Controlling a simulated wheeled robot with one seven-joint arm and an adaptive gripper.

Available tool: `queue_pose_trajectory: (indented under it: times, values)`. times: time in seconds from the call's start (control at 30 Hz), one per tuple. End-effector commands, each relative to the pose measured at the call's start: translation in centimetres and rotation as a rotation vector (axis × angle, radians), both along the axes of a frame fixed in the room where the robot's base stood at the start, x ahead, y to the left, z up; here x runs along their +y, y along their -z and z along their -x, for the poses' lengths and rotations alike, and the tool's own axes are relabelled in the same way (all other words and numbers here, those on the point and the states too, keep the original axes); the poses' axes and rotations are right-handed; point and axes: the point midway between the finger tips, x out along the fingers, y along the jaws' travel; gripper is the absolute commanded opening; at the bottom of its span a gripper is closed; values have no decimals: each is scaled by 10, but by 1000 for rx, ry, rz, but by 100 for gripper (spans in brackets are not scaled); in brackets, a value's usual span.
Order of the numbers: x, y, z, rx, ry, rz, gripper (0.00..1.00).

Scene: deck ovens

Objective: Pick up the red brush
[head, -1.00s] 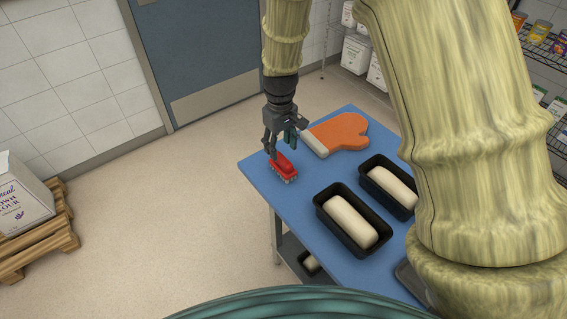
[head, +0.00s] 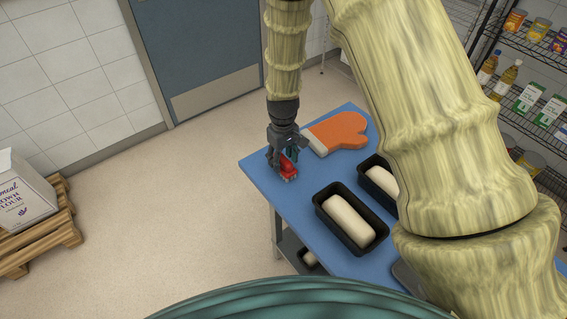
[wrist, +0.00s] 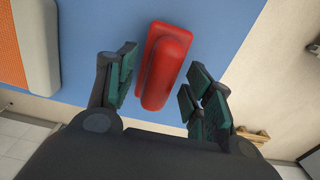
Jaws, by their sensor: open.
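The red brush (head: 287,167) lies on the blue table top (head: 262,179) near its left corner. In the wrist view the red brush (wrist: 164,66) shows its handle from above, between the two fingers. My gripper (head: 281,163) is low over the brush and partly hides it in the head view. In the wrist view my gripper (wrist: 158,85) is open, with one green-padded finger on each side of the handle. A gap shows on both sides, so the fingers look apart from the brush.
An orange oven mitt (head: 340,131) with a pale cuff lies just right of my gripper. Two dark loaf pans hold pale dough; the nearer pan (head: 326,219) stands in front of the brush. Open floor (head: 190,190) lies left of the table.

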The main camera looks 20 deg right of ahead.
Motion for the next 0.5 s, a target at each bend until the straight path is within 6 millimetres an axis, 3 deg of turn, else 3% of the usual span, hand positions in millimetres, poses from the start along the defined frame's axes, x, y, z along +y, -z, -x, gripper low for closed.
queue_pose_trajectory:
  times: [0.27, 0.5]
  values:
    - [0, 1, 0, 0, 1, 0, 50]
    - [0, 1, 0, 0, 1, 0, 6]
